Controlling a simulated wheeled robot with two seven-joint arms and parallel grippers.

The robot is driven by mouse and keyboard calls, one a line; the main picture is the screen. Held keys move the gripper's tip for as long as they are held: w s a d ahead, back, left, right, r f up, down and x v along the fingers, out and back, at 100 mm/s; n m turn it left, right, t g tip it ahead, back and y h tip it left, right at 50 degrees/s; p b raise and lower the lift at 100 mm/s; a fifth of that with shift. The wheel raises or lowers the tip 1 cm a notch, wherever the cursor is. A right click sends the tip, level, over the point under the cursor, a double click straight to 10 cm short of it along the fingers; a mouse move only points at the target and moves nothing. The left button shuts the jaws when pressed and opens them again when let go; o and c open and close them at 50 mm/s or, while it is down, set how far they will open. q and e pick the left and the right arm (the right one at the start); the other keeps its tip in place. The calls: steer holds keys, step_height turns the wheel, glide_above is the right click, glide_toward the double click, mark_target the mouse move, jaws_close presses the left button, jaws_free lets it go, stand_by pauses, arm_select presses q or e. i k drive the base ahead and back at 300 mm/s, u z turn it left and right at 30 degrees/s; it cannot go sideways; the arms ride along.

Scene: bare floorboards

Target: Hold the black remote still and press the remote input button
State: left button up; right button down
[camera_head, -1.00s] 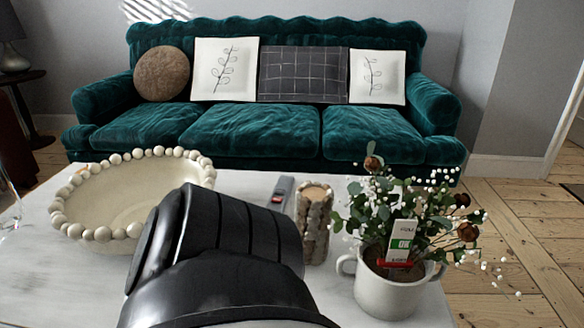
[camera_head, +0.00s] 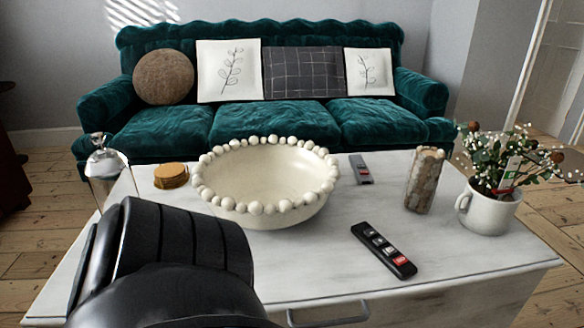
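A black remote (camera_head: 384,250) lies on the white table, right of the middle, with a row of light buttons and a red button at its near right end. A second, grey remote (camera_head: 361,169) with a red mark lies farther back, beside the bowl. I cannot tell which button is the input button. A large black part of my own arm fills the lower left of the head view, apart from both remotes. Neither gripper shows.
A white table (camera_head: 300,262) with a front handle holds a beaded bowl (camera_head: 262,181), a glass container (camera_head: 103,165), round coasters (camera_head: 171,176), a stone-like cylinder (camera_head: 424,180) and a mug of flowers (camera_head: 489,210). A green sofa (camera_head: 270,128) stands behind.

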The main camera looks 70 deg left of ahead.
mark_target(389, 251)
steer(key=k, duration=0.35)
steer(key=u, duration=1.3)
steer(key=i, duration=0.45)
steer(key=z, duration=0.05)
